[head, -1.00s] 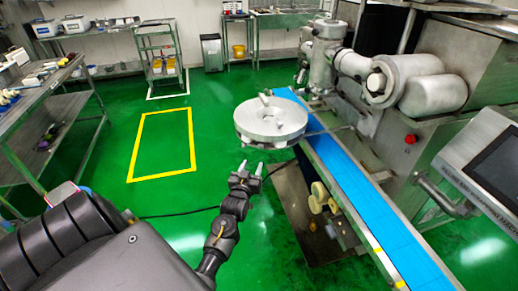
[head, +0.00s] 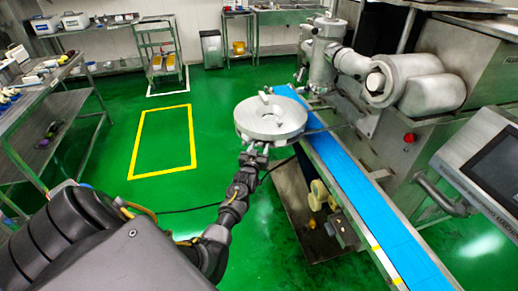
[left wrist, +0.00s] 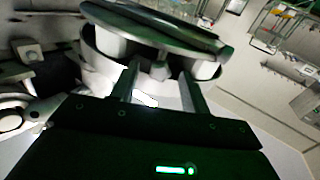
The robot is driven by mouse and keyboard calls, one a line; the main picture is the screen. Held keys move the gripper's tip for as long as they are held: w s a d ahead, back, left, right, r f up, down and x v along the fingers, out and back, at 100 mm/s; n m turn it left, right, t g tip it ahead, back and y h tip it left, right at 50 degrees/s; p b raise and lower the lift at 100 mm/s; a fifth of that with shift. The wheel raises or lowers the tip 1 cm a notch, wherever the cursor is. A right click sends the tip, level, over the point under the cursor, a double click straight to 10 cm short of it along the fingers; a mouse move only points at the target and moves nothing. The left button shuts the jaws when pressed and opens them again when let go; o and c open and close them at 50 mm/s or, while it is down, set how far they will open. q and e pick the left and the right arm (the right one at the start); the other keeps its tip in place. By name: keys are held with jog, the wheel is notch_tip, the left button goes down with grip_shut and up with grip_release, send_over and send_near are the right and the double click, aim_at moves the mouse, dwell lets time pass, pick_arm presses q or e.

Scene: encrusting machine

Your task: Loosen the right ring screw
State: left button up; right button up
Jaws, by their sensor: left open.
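A round pale metal disc (head: 285,126) with a central hole and a slot stands beside the left edge of the blue conveyor. My left gripper (head: 254,154) is just below its near rim, fingers pointing at it. In the left wrist view, the open fingers (left wrist: 160,78) reach toward the underside of the round ring assembly (left wrist: 155,24). A small grey knob (left wrist: 160,70), possibly a ring screw, shows between the fingertips; I cannot tell whether they touch it. Which screw is the right one is unclear. My right gripper is not in view.
The blue conveyor (head: 352,190) runs along the machine at the right, with a control screen (head: 492,165) at its side. A metal rack (head: 45,115) stands at the left. Green floor with a yellow outline (head: 160,168) is clear.

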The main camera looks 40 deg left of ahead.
pick_arm(q)
jog(key=c, duration=1)
jog(key=shift+n, duration=1.6)
jog(key=o, duration=1)
jog(key=shift+s+d, duration=0.1)
jog(key=shift+s+d+f, duration=0.1)
jog(key=shift+s+d, duration=0.05)
jog(key=shift+s, duration=0.2)
jog(key=b+v, duration=0.1)
jog(key=v, duration=0.9)
jog(key=shift+b, duration=0.35)
